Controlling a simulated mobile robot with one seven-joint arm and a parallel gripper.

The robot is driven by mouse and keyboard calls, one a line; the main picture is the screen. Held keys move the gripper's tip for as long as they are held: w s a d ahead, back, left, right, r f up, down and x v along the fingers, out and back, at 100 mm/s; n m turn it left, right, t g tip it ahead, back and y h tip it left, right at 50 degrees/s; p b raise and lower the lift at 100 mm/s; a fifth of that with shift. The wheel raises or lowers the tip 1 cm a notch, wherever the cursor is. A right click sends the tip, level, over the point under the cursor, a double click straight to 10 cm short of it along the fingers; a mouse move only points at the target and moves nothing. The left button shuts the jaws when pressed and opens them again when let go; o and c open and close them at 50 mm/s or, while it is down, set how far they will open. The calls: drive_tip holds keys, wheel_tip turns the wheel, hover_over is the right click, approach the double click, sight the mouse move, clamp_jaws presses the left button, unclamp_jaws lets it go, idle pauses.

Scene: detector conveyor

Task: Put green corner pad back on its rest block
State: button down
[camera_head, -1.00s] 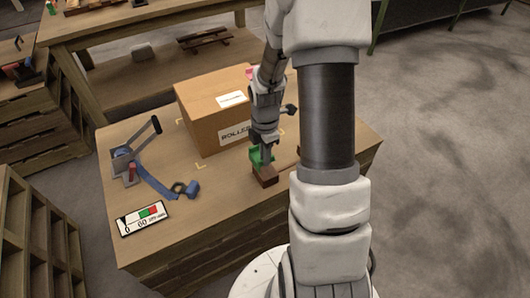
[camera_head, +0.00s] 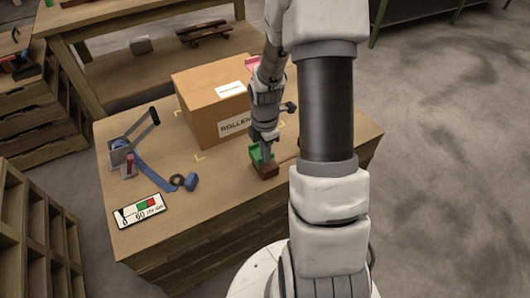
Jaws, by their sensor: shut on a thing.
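The green corner pad (camera_head: 256,156) is in the head view, at the lower end of my arm and at the top of a brown block. My gripper (camera_head: 262,147) points down and is shut on the green pad. The brown rest block (camera_head: 266,171) stands on the table in front of the box. The pad overlaps the block's upper left side in the picture; whether it bears fully on the block I cannot tell. The fingertips are small and partly hidden by the pad.
A cardboard box (camera_head: 208,107) stands behind my gripper, with a pink piece (camera_head: 252,64) at its top edge.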

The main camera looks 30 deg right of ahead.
drive_tip(key=shift+f+b, duration=1.45)
drive_tip(key=shift+f, duration=0.85)
drive_tip(key=c, duration=0.8)
unclamp_jaws()
drive_tip(key=shift+r, duration=0.1)
drive_tip(key=shift+c, duration=0.2)
wheel_tip(320, 180, up, 17)
drive_tip(key=p, duration=0.6)
drive_tip(key=shift+r+p, duration=0.2)
drive_tip(key=shift+p, duration=0.2)
drive_tip(key=shift+r, duration=0.1)
